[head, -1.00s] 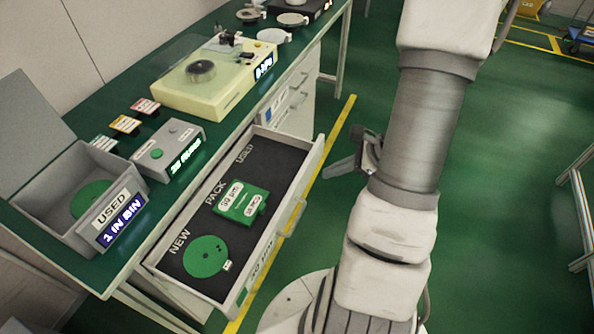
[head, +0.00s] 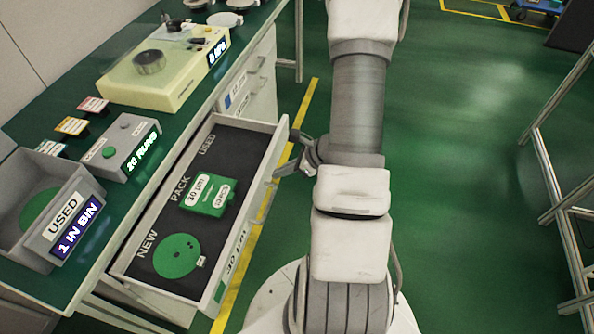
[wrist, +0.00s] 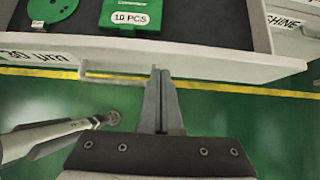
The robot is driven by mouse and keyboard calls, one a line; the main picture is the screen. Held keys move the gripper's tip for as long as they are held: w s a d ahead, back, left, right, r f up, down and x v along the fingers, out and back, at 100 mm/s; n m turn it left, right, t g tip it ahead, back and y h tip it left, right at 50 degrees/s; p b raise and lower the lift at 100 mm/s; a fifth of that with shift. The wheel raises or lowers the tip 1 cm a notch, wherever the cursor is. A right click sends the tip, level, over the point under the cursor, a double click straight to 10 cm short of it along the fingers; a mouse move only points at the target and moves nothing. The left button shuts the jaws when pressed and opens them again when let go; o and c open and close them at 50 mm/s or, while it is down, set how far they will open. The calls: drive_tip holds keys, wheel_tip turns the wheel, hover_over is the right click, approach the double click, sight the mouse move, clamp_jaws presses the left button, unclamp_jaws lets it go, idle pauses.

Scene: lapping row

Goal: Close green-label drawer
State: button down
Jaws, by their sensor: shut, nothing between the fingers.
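The green-label drawer (head: 232,277) is pulled out from under the bench. It holds a green disc (head: 177,256) at NEW and a green pack (head: 210,195) at PACK; the USED part looks empty. Its front (wrist: 220,65) and pale bar handle (wrist: 118,75) cross the wrist view. My gripper (head: 284,172) is shut and empty, outside the drawer front near the handle. In the wrist view its fingertips (wrist: 161,72) are at the right end of the handle, close to the front; I cannot tell whether they touch.
On the bench (head: 62,103) stand a grey USED bin (head: 85,235), a counter box (head: 122,147) and a yellow machine (head: 160,75). Other drawers (head: 258,78) beyond are shut. Open green floor lies right of my arm, with a metal frame (head: 555,180) at the far right.

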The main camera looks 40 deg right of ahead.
drive_tip(key=shift+w+a, duration=0.6)
drive_tip(key=shift+w, duration=0.2)
drive_tip(key=w+a+b, duration=0.4)
drive_tip(key=w+a, duration=1.1)
drive_tip(key=w, duration=0.5)
drive_tip(key=shift+a, duration=0.3)
drive_tip(key=shift+r, duration=0.15)
